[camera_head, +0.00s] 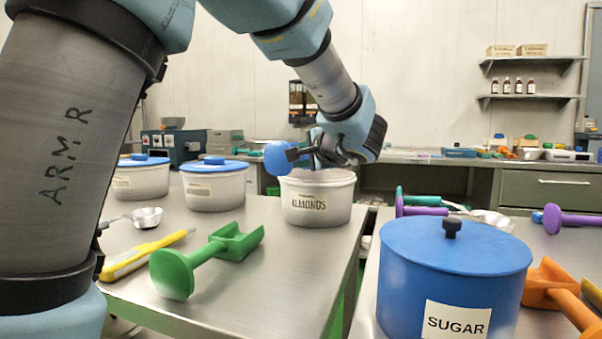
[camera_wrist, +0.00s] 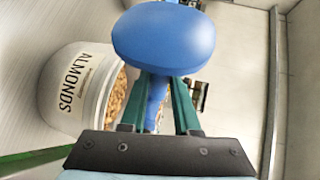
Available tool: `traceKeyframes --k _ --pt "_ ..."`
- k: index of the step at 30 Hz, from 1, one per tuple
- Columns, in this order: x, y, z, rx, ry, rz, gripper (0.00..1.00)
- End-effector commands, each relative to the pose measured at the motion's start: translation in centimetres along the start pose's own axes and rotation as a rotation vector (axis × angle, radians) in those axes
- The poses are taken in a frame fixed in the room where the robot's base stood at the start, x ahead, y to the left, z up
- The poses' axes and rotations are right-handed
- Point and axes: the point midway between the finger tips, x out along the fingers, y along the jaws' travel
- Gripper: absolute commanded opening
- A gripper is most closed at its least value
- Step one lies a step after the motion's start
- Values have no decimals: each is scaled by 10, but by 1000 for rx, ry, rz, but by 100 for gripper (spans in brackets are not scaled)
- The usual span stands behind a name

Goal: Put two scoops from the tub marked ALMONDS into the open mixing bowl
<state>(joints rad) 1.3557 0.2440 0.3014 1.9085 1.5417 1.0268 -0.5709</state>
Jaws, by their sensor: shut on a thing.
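The tub marked ALMONDS (camera_head: 318,211) is white, open and upright near the steel table's right edge. In the wrist view the tub (camera_wrist: 92,100) shows brown almonds (camera_wrist: 116,98) inside. My gripper (camera_head: 306,154) is above the tub's rim, shut on the handle of a blue scoop (camera_head: 278,158). In the wrist view the scoop's round blue end (camera_wrist: 165,38) is close to the camera, with its handle between the fingers (camera_wrist: 160,105). The scoop's head is hidden, so I cannot tell whether it is in the tub. I cannot make out an open mixing bowl.
Two blue-lidded tubs (camera_head: 214,190) (camera_head: 140,182) stand behind. A blue lidded SUGAR container (camera_head: 445,285) and orange scoop (camera_head: 556,290) are at right.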

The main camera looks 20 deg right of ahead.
Motion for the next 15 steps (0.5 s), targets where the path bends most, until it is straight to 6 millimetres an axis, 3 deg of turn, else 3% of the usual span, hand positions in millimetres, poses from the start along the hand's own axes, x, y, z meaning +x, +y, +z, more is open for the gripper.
traceKeyframes --k 15 --pt "-15 -44 6 -52 13 -30 0"
